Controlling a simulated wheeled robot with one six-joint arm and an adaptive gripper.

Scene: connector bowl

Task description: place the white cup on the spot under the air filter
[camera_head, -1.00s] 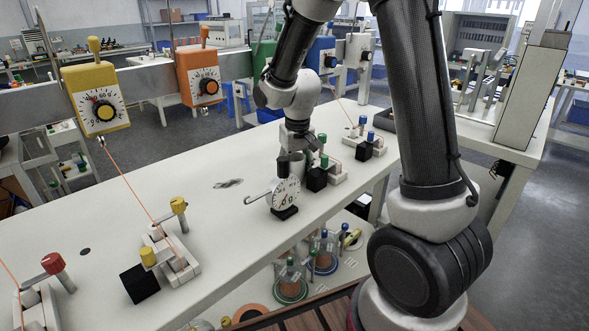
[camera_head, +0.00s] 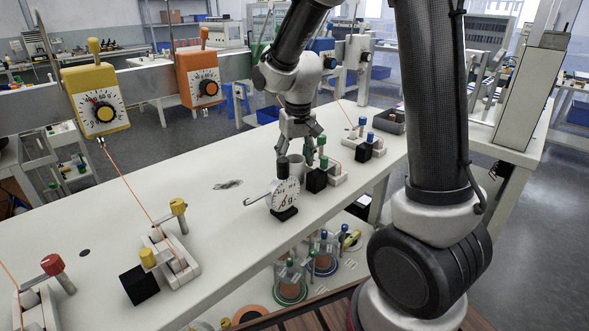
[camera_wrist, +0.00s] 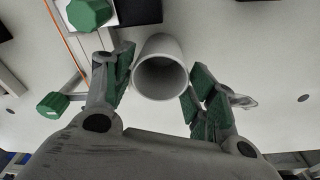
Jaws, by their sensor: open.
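The white cup (camera_wrist: 160,45) stands on the bench between my gripper's green-padded fingers in the wrist view, its open mouth facing the camera. Gaps show beside it. My gripper (camera_wrist: 160,67) is open. In the head view my gripper (camera_head: 299,142) is just above the cup (camera_head: 295,164), which is partly hidden behind a round dial gauge (camera_head: 285,193). I cannot pick out an air filter for certain. A dark round spot (camera_head: 84,252) lies on the bench at the left.
A green-knobbed clamp (camera_head: 322,160) and black block (camera_head: 316,180) stand close right of the cup. A grey patch (camera_head: 229,184) lies left of it. A yellow-knobbed clamp (camera_head: 170,255) and black block (camera_head: 139,284) stand farther left. The bench between is mostly clear.

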